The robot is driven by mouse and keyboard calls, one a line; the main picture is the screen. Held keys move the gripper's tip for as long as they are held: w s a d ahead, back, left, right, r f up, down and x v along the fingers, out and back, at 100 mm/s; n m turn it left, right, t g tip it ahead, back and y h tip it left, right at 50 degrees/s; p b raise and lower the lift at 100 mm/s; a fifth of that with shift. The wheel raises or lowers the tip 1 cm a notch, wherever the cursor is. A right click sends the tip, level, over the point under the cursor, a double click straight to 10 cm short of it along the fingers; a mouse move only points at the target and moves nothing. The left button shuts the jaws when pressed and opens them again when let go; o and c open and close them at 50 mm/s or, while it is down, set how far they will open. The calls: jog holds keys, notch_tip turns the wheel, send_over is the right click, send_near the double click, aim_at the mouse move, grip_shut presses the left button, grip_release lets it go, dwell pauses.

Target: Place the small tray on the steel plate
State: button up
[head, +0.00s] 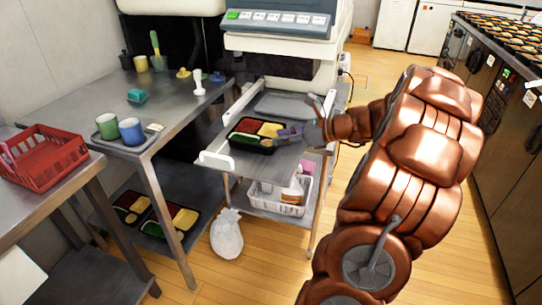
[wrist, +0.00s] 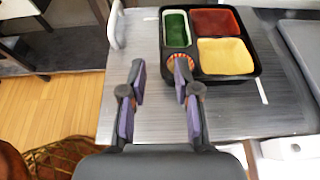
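The small black tray (head: 256,145) holds green, red and yellow food and a round orange item. It lies flat on a grey metal surface (head: 278,165) of the pull-out shelf. In the wrist view the tray (wrist: 212,78) is at the top, right of centre. My gripper (head: 283,136) is at the tray's right side in the head view. In the wrist view my gripper (wrist: 160,78) is open, with a gap between the fingers. The right fingertip overlaps the tray's near-left corner; contact cannot be told. A grey steel plate (head: 285,106) lies behind the tray.
White brackets (head: 216,161) stand at the shelf's corners. A machine with buttons (head: 278,18) is behind. A side table (head: 178,109) at left holds green and blue cups. A white basket (head: 262,200) is below the shelf. More filled trays (head: 170,219) lie lower left.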

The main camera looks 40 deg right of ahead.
jog(key=s+a+f+n+g+y, duration=0.1)
jog(key=s+a+n+g, duration=0.2)
jog(key=a, duration=0.6)
jog(key=s+a+f+n+g, duration=0.1)
jog(key=a+n+g, duration=0.2)
jog(key=a+n, duration=0.4)
jog(key=s+a+f+n+g+y, duration=0.1)
jog(key=s+a+n+g, duration=0.2)
jog(key=a, duration=0.7)
jog(key=s+a+f+n+g+h, duration=0.1)
jog(key=s+a+n+g+h, duration=0.15)
jog(key=s+n, duration=0.2)
jog(key=s+a+f+n+g+h, duration=0.1)
jog(key=s+a+n+g, duration=0.1)
jog(key=s+a+n, duration=0.3)
jog(key=s+d+n+h, duration=0.2)
jog(key=s+n, duration=0.1)
jog(key=s, duration=0.2)
jog(key=s+d+f+n+h, duration=0.1)
jog(key=s+n+h, duration=0.2)
jog(key=s, duration=0.3)
jog(key=shift+d+f+n+g, duration=0.15)
jog(key=shift+d+n+g, duration=0.25)
jog(key=shift+n, duration=0.25)
